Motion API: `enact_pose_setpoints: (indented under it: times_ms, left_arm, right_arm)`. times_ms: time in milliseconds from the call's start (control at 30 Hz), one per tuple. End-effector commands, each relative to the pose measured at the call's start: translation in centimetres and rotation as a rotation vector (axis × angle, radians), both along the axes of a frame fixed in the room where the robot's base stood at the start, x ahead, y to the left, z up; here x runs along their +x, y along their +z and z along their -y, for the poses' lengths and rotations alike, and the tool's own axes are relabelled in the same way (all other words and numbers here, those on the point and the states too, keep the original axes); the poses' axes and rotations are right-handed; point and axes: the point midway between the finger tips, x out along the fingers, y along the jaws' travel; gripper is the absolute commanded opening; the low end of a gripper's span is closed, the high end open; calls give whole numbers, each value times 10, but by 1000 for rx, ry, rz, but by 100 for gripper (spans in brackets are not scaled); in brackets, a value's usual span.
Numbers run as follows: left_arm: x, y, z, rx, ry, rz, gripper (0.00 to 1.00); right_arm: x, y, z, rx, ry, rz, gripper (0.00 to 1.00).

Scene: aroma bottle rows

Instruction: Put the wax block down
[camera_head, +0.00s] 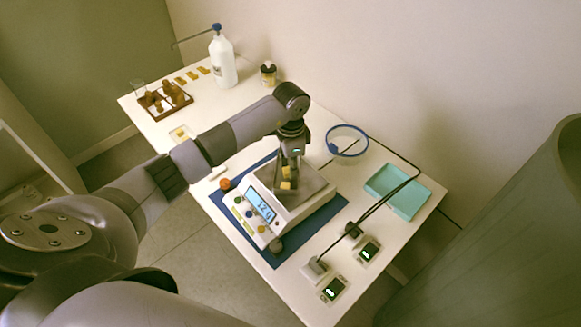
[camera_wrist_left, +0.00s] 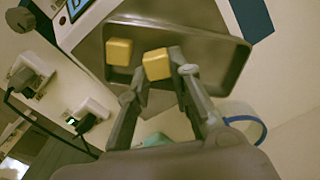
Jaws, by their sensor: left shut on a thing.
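My left gripper (camera_head: 291,160) points down over the metal pan (camera_head: 312,180) of the white scale (camera_head: 290,212). In the left wrist view the gripper (camera_wrist_left: 158,72) is shut on a yellow wax block (camera_wrist_left: 157,64), held between the fingertips at the pan. A second yellow wax block (camera_wrist_left: 119,51) lies in the pan beside it, a small gap apart. I cannot tell whether the held block touches the pan floor. The scale's lit display (camera_head: 261,207) seems to read about 12.0. My right gripper is not in view.
The scale stands on a dark blue mat (camera_head: 325,214). A blue-rimmed bowl (camera_head: 347,141) and a teal tray (camera_head: 398,191) are to its right. Two small cabled devices (camera_head: 334,289) sit at the front. A white pump bottle (camera_head: 222,62), brown bottle rack (camera_head: 165,100) and jar (camera_head: 268,74) stand behind.

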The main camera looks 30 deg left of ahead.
Motion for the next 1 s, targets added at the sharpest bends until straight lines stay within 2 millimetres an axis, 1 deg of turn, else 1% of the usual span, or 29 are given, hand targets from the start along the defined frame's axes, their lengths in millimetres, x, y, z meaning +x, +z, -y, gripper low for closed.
enact_pose_setpoints:
  times_ms: [33,133,367,500,533,633,867,1000]
  left_arm:
    - [-1,-6,0,0,1,-3,6]
    - [0,-13,-1,1,1,0,6]
    - [0,-14,0,1,1,1,6]
    - [0,-17,0,1,1,1,6]
    - [0,-16,0,1,1,1,22]
    - [0,-16,0,1,1,1,28]
    - [0,-16,0,1,1,1,28]
    - [1,-11,0,0,0,3,28]
  right_arm:
    - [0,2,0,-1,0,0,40]
    - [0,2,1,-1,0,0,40]
    - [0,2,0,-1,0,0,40]
    - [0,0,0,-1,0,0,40]
    - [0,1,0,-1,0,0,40]
    - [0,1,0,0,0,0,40]
    - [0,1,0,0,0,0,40]
    - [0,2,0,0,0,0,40]
